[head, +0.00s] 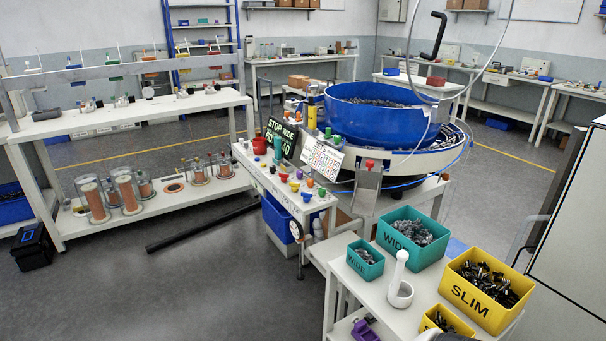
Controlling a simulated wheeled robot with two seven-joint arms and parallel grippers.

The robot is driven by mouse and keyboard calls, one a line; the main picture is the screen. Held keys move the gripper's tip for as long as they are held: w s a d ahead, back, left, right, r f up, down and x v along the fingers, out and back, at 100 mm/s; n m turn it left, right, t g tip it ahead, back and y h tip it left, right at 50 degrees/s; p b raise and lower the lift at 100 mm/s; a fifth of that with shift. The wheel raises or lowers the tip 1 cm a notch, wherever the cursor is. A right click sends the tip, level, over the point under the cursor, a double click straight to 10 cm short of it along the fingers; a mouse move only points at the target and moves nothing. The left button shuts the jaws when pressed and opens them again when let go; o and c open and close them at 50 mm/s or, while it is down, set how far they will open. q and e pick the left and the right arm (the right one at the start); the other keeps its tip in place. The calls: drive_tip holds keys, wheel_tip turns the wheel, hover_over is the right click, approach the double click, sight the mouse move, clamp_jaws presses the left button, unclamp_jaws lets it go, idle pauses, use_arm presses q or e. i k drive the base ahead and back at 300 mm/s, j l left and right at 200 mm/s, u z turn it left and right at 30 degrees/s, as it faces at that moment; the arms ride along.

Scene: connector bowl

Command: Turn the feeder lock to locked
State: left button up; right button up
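The feeder is a large blue bowl (365,118) filled with small grey parts, on a stand at the middle right. In front of it is a sloping light panel (262,176) with several coloured knobs and buttons in red, yellow, green, blue and orange. I cannot tell which of these is the feeder lock, or its setting, at this size. A dark display (281,141) behind the panel shows green text, partly covered, including "STOP WIDE". A white label card (322,158) with coloured marks stands beside it. Neither of my grippers can be made out in the head view.
A white table (395,318) at the front right holds teal bins (412,237) marked WIDE, yellow bins (485,290) marked SLIM and a white upright post in a cup (399,285). A workbench (130,112) stands left.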

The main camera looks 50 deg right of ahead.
sight(294, 186)
drive_tip(key=i+z, duration=0.85)
drive_tip(key=i+j+z, duration=0.3)
drive_tip(key=i+z, duration=0.15)
drive_tip(key=i, duration=0.1)
